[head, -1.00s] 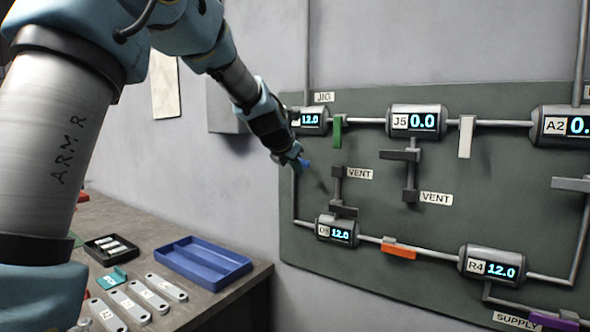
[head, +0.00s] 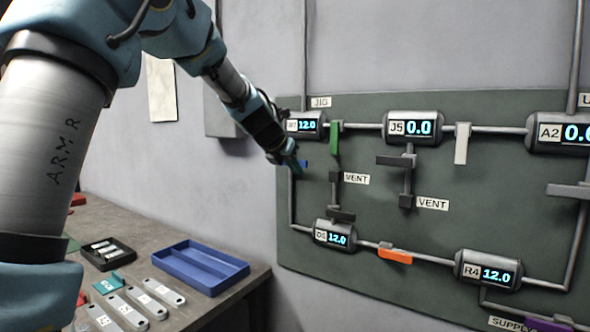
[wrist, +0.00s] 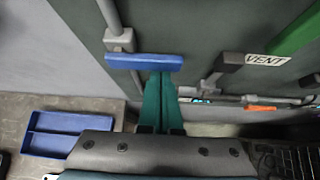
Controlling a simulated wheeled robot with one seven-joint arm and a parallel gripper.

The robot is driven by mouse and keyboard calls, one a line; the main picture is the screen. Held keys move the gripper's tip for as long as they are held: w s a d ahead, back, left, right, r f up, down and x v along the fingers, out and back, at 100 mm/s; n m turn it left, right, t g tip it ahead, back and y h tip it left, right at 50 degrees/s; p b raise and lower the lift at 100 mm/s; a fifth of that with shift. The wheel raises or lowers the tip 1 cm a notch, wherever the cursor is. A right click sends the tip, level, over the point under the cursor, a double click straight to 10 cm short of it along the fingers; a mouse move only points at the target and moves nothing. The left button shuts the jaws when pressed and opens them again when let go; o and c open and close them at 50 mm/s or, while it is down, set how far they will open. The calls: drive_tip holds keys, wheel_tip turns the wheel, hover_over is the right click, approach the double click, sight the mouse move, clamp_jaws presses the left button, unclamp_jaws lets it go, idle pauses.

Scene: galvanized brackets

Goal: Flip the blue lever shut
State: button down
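The blue lever (wrist: 143,62) lies crosswise over a grey pipe on the panel, with most of its length right of the pipe in the wrist view. In the head view only a small blue bit (head: 304,163) shows past my gripper. My gripper (wrist: 160,78) has its two teal fingers close together, seemingly shut, with nothing visible between them. Its tips are at the lever's lower edge in the wrist view; I cannot tell whether they touch. In the head view my gripper (head: 297,168) is at the panel's left side, below the JIG label.
The green lever (head: 334,139), white lever (head: 461,144) and orange lever (head: 395,256) are on nearby pipes. A blue tray (head: 201,268) and several brackets (head: 122,306) lie on the bench below.

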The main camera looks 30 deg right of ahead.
drive_tip(key=shift+r, duration=0.1)
drive_tip(key=v, duration=1.1)
drive_tip(key=a+f+m+y, duration=0.5)
drive_tip(key=a+f+m, duration=0.6)
drive_tip(key=a+f, duration=0.65)
drive_tip(key=s+a+f+m+g+y, duration=0.1)
drive_tip(key=s+a+f+m, duration=0.4)
drive_tip(key=a, duration=0.5)
drive_tip(key=s+a+f+m+g+y, duration=0.2)
drive_tip(key=s+a+f+m, duration=0.3)
drive_tip(key=s+a+m, duration=0.3)
drive_tip(key=shift+s+a+f+m+g, duration=0.35)
drive_tip(key=shift+s+a, duration=0.25)
drive_tip(key=shift+a, duration=0.65)
